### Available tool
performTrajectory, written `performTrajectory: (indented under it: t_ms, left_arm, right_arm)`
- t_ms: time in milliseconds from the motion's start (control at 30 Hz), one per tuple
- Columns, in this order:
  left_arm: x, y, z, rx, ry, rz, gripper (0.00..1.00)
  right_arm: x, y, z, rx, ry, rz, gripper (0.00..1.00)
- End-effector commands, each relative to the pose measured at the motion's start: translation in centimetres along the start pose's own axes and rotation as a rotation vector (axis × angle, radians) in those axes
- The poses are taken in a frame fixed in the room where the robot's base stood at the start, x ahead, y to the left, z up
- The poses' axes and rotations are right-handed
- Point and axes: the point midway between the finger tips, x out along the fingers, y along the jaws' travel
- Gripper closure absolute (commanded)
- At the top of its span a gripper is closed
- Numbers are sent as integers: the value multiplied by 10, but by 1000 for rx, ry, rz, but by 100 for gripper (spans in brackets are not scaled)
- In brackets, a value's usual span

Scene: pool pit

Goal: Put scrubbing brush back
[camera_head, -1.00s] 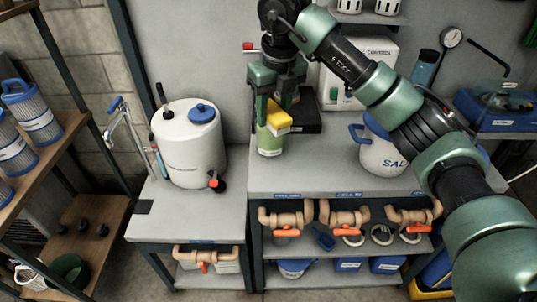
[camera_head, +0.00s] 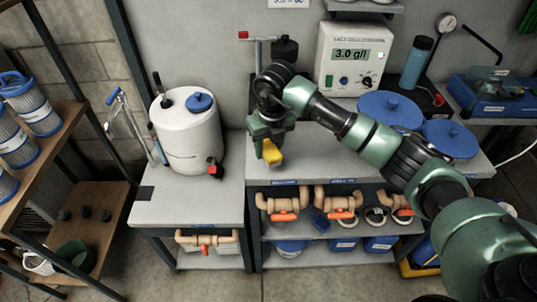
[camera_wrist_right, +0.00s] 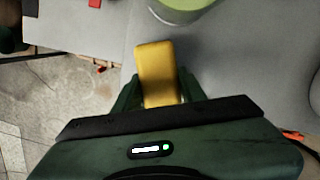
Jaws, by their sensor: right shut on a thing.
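My right gripper (camera_head: 268,140) is above the front left part of the grey bench, its fingers pointing down. It is shut on a yellow block-shaped thing (camera_head: 271,153), which I take to be the scrubbing brush; no bristles show. In the right wrist view the yellow brush (camera_wrist_right: 157,73) sticks out between the green fingers of my right gripper (camera_wrist_right: 160,95). The rim of a green container (camera_wrist_right: 183,8) shows just beyond it at the top, apart from the brush. In the head view that container is hidden by my right arm. My left gripper is not in view.
A white tank (camera_head: 188,140) stands on the lower bench at left. A meter box (camera_head: 353,60), blue-lidded tubs (camera_head: 392,108) and a blue bottle (camera_head: 417,60) stand behind and right of my arm. Pipes with orange valves (camera_head: 285,216) jut out below the bench edge.

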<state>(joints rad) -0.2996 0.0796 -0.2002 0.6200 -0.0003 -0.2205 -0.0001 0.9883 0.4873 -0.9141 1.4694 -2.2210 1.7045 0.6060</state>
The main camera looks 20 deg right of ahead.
Motion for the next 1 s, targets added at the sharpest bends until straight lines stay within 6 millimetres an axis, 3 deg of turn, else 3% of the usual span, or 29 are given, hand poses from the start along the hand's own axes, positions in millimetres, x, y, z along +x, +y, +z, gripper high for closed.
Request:
performTrajectory:
  t_ms: [233, 600, 633, 700, 1000]
  left_arm:
    - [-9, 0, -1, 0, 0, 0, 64]
    - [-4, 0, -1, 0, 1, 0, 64]
    - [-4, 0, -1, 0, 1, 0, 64]
    - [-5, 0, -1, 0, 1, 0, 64]
    - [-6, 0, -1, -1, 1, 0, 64]
  right_arm:
    - [34, 0, -6, 0, 3, 0, 92]
    - [41, 0, -6, -1, 0, -1, 92]
    - [41, 0, -6, -1, 0, -1, 57]
    - [40, 0, -6, -1, 1, -1, 38]
    - [39, 0, -6, -1, 1, -1, 38]
